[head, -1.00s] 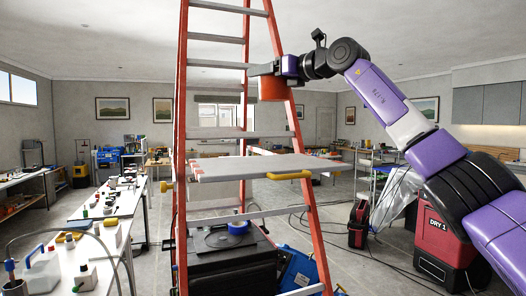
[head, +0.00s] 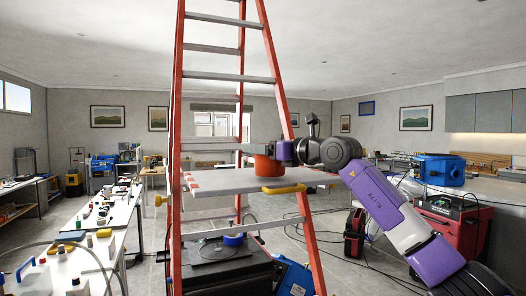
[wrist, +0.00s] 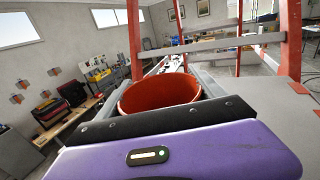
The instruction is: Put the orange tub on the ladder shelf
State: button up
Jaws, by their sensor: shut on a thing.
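The orange tub (head: 268,166) is at the right part of the ladder shelf, upright; its base looks at or just above the shelf top, and I cannot tell if it touches. My gripper (head: 268,149) is shut on the tub near its rim, reaching in from the right. In the wrist view the tub's open mouth (wrist: 160,93) shows between the fingers, and its inside looks empty. The ladder shelf (head: 222,182) is a light grey board with a yellow handle (head: 284,189) at its front, set between the red rails of the stepladder (head: 177,120).
A long white bench (head: 95,228) with bottles stands at the left. Below the shelf are a dark machine (head: 215,270) and a blue case (head: 296,278). The shelf's left part is clear.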

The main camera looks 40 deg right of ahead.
jog(key=shift+f, duration=0.55)
jog(key=shift+f, duration=0.15)
jog(key=o, duration=1.4)
jog(key=shift+r, duration=0.2)
jog(key=shift+s+f, duration=0.1)
jog(key=shift+s, duration=0.25)
jog(key=s+b, duration=0.1)
jog(key=s, duration=0.2)
jog(key=s+d+b, duration=0.1)
jog(key=s, duration=0.3)
jog(key=s+b, duration=0.1)
jog(key=s, duration=0.3)
jog(key=shift+s+d, duration=0.15)
